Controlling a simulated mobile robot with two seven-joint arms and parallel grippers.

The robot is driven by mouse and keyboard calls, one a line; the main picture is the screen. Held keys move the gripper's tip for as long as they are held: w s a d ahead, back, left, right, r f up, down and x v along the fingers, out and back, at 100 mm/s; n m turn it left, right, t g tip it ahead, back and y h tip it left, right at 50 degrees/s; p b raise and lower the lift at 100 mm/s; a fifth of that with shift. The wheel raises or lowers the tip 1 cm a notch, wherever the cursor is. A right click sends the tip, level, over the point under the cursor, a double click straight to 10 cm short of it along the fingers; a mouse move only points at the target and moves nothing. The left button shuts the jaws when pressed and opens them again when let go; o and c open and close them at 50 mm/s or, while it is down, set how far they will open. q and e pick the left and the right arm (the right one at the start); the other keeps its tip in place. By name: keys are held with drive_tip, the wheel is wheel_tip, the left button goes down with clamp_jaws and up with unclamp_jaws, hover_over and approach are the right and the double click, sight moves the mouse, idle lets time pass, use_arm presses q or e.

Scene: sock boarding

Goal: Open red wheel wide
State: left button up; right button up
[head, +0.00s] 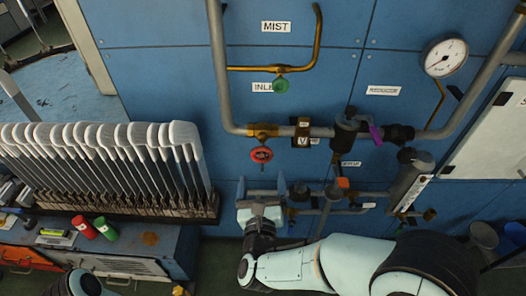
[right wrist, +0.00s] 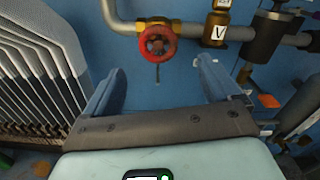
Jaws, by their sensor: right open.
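The red wheel (head: 261,154) is a small round handwheel on a brass valve (head: 263,131) in the grey pipe on the blue wall panel. In the right wrist view the red wheel (right wrist: 157,41) shows face-on, beyond the fingertips and roughly centred between them. My right gripper (head: 262,185) is below the wheel in the head view. Its fingers are wide apart and empty, and it does not touch the wheel. It also shows in the right wrist view (right wrist: 160,75). At the lower left of the head view, part of my left arm shows; its gripper is out of frame.
A rack of grey sock boards (head: 110,165) stands at the left. A green wheel (head: 281,86) sits on the brass pipe above. A purple lever (head: 376,135), a pressure gauge (head: 445,56) and lower pipes crowd the right.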

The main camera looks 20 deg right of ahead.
sight(263, 158)
drive_tip(key=p+x, duration=0.1)
drive_tip(key=x, duration=1)
drive_tip(key=shift+f+p, duration=0.1)
drive_tip(key=shift+p, duration=0.2)
drive_tip(key=c, duration=1)
